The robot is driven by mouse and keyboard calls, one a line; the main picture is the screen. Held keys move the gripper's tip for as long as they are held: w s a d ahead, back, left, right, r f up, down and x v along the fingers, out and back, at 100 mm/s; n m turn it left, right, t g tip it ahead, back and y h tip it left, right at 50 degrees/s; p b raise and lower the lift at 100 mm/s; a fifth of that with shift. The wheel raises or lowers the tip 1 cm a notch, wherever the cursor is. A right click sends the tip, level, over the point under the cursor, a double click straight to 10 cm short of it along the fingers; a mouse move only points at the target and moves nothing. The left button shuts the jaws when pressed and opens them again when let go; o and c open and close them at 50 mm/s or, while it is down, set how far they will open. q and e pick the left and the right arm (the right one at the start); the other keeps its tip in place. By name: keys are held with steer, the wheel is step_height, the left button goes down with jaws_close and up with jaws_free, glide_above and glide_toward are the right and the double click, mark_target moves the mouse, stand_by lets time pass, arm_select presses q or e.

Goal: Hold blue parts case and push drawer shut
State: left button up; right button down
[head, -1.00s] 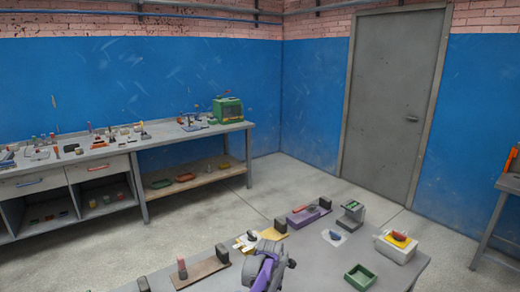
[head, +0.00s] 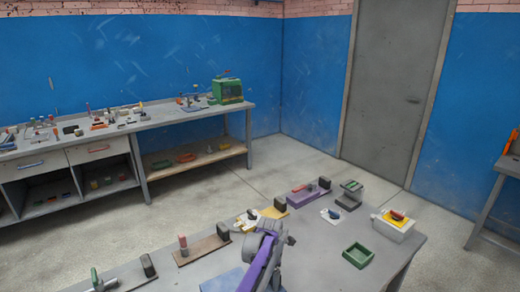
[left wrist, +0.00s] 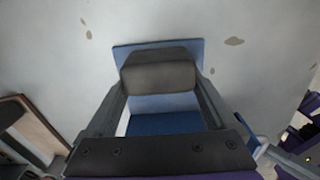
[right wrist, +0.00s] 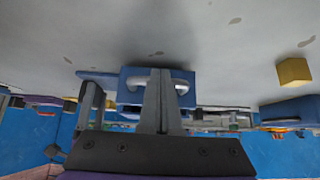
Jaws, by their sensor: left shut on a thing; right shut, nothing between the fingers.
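The fingers cover the handle's middle; contact and how far the drawer stands out cannot be told. In the head view only a blue edge (head: 222,280) shows low down.
In the head view the grey table (head: 330,240) carries a brown board (head: 203,250), a purple board (head: 303,196), a green tray (head: 357,256) and a white box (head: 393,229). A yellow block (right wrist: 293,72) shows in the right wrist view. My purple arm hides part of the table.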

steer(key=shift+w, duration=0.15)
steer(key=shift+w+a, duration=0.6)
steer(key=shift+w, duration=0.3)
steer(key=shift+w+a, duration=0.3)
steer(key=shift+w, duration=0.2)
steer(key=shift+w+a, duration=0.25)
steer(key=shift+w, duration=0.2)
steer(key=shift+w+a, duration=0.55)
steer(key=shift+w, duration=0.5)
steer(key=shift+w+a+r, duration=0.1)
steer(key=shift+w+a, duration=0.5)
steer(key=shift+w, duration=0.4)
